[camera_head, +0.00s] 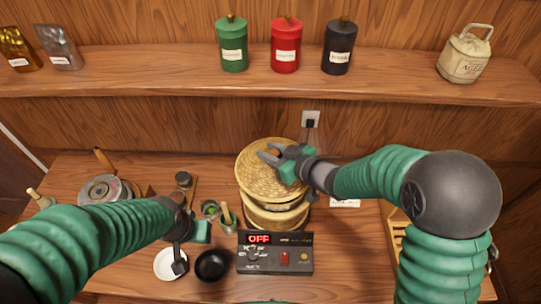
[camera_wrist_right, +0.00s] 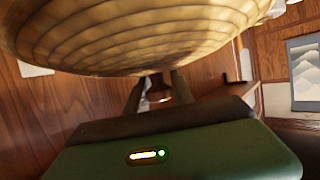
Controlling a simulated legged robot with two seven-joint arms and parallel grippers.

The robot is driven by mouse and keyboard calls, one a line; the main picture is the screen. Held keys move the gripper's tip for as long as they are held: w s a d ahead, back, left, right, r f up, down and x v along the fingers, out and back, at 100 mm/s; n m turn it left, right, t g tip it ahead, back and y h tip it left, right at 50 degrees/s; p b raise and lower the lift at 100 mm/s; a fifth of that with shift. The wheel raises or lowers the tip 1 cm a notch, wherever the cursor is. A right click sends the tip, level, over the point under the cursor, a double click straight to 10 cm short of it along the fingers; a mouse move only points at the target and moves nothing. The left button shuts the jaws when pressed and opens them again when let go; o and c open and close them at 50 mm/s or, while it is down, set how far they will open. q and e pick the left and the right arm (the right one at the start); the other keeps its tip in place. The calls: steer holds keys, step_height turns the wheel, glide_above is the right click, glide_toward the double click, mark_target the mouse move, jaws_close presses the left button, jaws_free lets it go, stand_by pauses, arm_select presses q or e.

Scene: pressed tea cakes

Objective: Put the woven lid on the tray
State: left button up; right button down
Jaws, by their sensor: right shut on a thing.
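The round, straw-coloured woven lid (camera_head: 258,180) is above the stacked woven steamer trays (camera_head: 276,218), tilted and partly covering them. My right gripper (camera_head: 268,153) is shut on the lid near its right and upper side. In the right wrist view the lid (camera_wrist_right: 130,35) fills the top, with the gripper fingers (camera_wrist_right: 158,88) under its edge. Whether the lid touches the tray below cannot be told. My left gripper (camera_head: 184,250) points down over the table, left of the steamer; its finger opening is unclear.
A control box (camera_head: 275,255) reading OFF stands in front of the steamer. A white bowl (camera_head: 170,263) and a black bowl (camera_head: 211,265) lie near my left gripper. Green, red and black canisters (camera_head: 285,48) stand on the shelf (camera_head: 150,72). A wooden rack (camera_head: 393,235) is at right.

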steer(key=f, duration=0.3)
steer(key=shift+s+d, duration=0.2)
steer(key=shift+d, duration=0.05)
steer(key=shift+w+d+f, duration=0.2)
steer(key=shift+d+f, duration=0.05)
steer(key=shift+d, duration=0.2)
steer(key=shift+f, duration=0.15)
steer(key=shift+s+a+f+b, duration=0.15)
steer(key=shift+a+f+b, duration=0.2)
steer(key=shift+a+f, duration=0.1)
steer(key=c, duration=1.5)
jaws_free()
steer(key=o, duration=0.4)
steer(key=shift+d, duration=0.15)
arm_select(q)
steer(key=shift+d, duration=0.4)
arm_select(e)
steer(key=shift+d, duration=0.1)
steer(key=shift+r, duration=0.1)
